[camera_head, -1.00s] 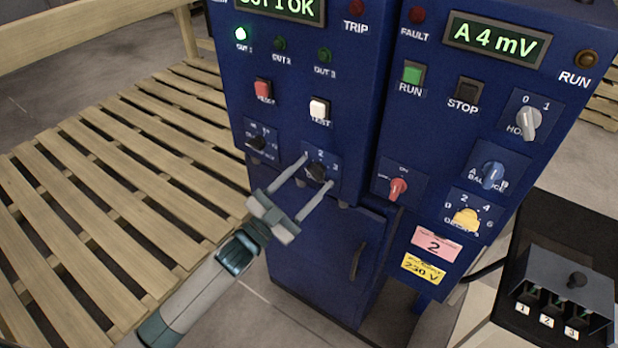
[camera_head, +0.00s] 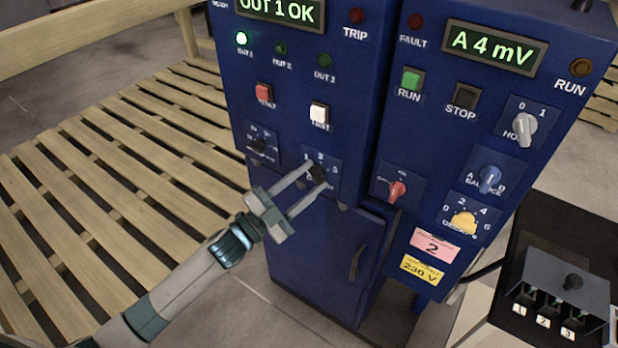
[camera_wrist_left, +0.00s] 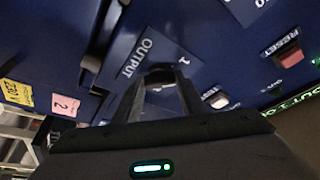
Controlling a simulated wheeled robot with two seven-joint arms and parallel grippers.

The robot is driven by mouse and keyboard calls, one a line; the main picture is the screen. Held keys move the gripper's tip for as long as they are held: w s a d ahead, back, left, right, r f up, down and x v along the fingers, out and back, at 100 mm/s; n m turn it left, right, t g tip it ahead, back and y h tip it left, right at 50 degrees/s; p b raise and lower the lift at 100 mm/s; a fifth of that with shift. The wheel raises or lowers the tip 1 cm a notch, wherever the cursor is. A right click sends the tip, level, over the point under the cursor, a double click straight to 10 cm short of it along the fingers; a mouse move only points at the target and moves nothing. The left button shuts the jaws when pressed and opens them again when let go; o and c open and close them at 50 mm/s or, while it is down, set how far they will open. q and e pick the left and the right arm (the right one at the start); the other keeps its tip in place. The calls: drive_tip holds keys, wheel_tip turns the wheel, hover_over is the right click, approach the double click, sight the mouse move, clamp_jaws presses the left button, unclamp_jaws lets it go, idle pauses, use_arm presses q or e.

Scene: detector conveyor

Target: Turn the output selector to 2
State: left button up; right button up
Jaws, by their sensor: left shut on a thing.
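The output selector (camera_head: 318,173) is a small black knob on a blue plate marked 1, 2, 3, low on the left blue cabinet. In the left wrist view the knob (camera_wrist_left: 160,76) sits between the fingertips, beside the word OUTPUT. My left gripper (camera_head: 316,174) is shut on the knob, with a finger on each side; it also shows in the left wrist view (camera_wrist_left: 161,82). The knob's exact pointing is hard to read. My right gripper is not in view.
Another black knob (camera_head: 258,145) is left of the selector. A red button (camera_head: 264,92) and a white button (camera_head: 319,113) are above. A red knob (camera_head: 397,191) is to the right. A cabinet handle (camera_head: 357,262) is below. A slatted wooden pallet (camera_head: 120,180) stands left.

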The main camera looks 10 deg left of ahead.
use_arm(q)
drive_tip(key=shift+r+m+g, duration=0.15)
drive_tip(key=shift+m+g, duration=0.15)
drive_tip(key=shift+m, duration=0.4)
drive_tip(key=shift+r+m+g+p, duration=0.1)
drive_tip(key=shift+m+g+p, duration=0.3)
drive_tip(key=shift+m+p, duration=0.55)
drive_tip(key=m+g+p, duration=0.1)
drive_tip(key=m+p, duration=0.1)
drive_tip(key=m, duration=0.1)
drive_tip(key=shift+a+r+m+p, duration=0.1)
drive_tip(key=shift+m+p, duration=0.2)
drive_tip(key=shift+m, duration=0.05)
drive_tip(key=shift+m+g+p, duration=0.6)
drive_tip(key=shift+m+p, duration=0.3)
drive_tip(key=shift+m, duration=0.2)
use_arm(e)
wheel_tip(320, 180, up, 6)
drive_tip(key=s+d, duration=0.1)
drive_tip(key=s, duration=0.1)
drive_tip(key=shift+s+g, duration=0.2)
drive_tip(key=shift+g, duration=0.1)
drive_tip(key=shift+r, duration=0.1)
use_arm(q)
drive_tip(key=shift+f, duration=0.2)
drive_tip(key=o, duration=1.1)
drive_tip(key=shift+y, duration=0.3)
drive_tip(key=shift+c, duration=0.2)
